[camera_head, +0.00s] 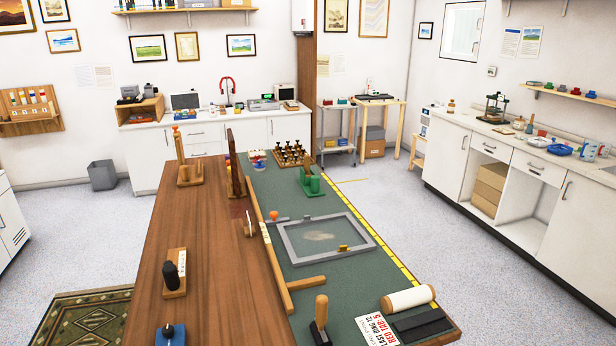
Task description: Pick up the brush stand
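No thing in view is clearly marked as the brush stand. On the long work table (205,235), an upright wooden stand with an orange-red tip (183,160) stands at the far left. Closer, a small wooden base with a dark upright object and a pale label (175,275) sits near the left edge. A green stand (311,184) with a brown upright part is at the far right of the green mat. I cannot tell which of these is the brush stand. Neither of my grippers shows in the head view.
The green mat (345,287) holds a grey frame (288,246), a wooden T-square (272,255), a wooden-handled tool (320,318) and a white roller (409,298). A peg block (291,154) stands at the far end. Floor (480,275) is open between table and right cabinets.

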